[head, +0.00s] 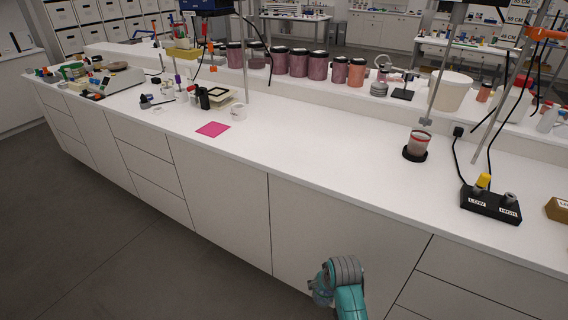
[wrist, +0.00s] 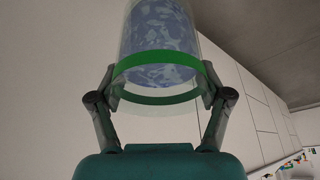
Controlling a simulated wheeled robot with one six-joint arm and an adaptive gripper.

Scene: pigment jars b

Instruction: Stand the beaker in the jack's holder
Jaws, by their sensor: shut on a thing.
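In the wrist view, my gripper (wrist: 160,84) is shut on a clear beaker (wrist: 158,38) with a green band and a blue mottled content. One finger presses on each side, near the band.
Another beaker (head: 419,143) with a red band stands in a black round base at the right. A pink mat (head: 213,129) lies on the white counter (head: 320,150), whose middle is clear. Several dark jars line the back ledge.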

